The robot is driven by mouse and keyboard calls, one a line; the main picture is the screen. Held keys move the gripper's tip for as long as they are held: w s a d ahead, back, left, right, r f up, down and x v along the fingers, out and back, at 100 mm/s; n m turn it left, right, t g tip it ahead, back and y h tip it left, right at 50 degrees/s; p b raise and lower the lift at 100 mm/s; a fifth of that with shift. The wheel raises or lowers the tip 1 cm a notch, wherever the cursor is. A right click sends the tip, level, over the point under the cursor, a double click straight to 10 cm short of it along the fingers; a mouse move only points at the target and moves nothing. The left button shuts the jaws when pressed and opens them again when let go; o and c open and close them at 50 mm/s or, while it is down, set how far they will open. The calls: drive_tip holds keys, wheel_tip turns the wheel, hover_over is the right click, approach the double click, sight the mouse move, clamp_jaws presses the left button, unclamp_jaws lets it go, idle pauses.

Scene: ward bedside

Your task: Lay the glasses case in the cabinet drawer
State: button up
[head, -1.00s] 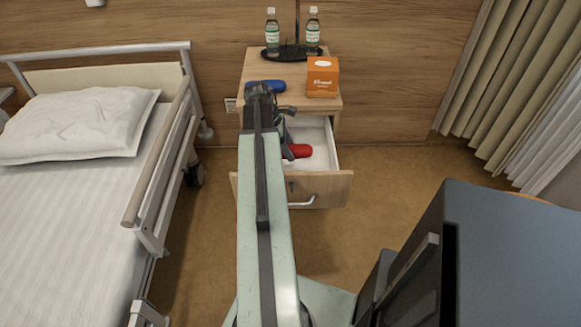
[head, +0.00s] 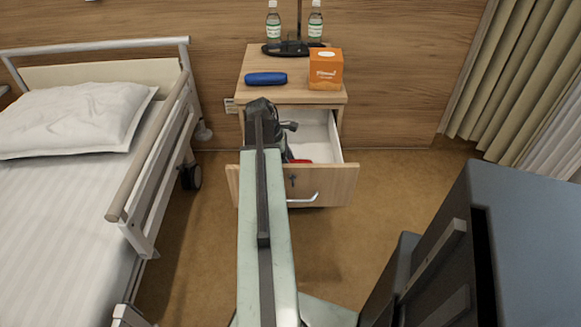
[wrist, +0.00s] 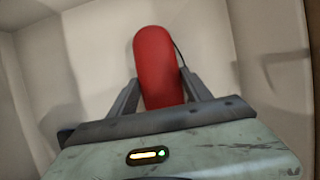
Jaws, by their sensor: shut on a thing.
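A red, rounded, elongated case (wrist: 157,65) stands out between the two fingers of my gripper (wrist: 160,88) in the wrist view; my gripper is shut on it. In the head view only a sliver of the red case (head: 300,161) shows past my arm, inside the open cabinet drawer (head: 330,184). My arm hides the rest of it and the fingertips there. Pale drawer walls surround the case in the wrist view. I cannot tell whether it touches the drawer floor. A similar blue case (head: 265,79) lies on the cabinet top.
The cabinet top (head: 255,58) also holds an orange box (head: 325,70) and two bottles (head: 273,22) on a dark base (head: 290,49). A bed (head: 70,210) stands to the left, and a curtain (head: 505,80) hangs at the right. The drawer's right part is clear.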

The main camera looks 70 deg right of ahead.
drive_tip(key=o, duration=1.4)
drive_tip(key=shift+o, duration=0.2)
drive_tip(key=shift+r+p, duration=0.3)
drive_tip(key=shift+r, duration=0.1)
drive_tip(key=p+v, duration=1)
drive_tip(key=v, duration=0.1)
drive_tip(key=shift+w+r, duration=0.15)
drive_tip(key=shift+w, duration=0.05)
drive_tip(key=shift+a, duration=0.1)
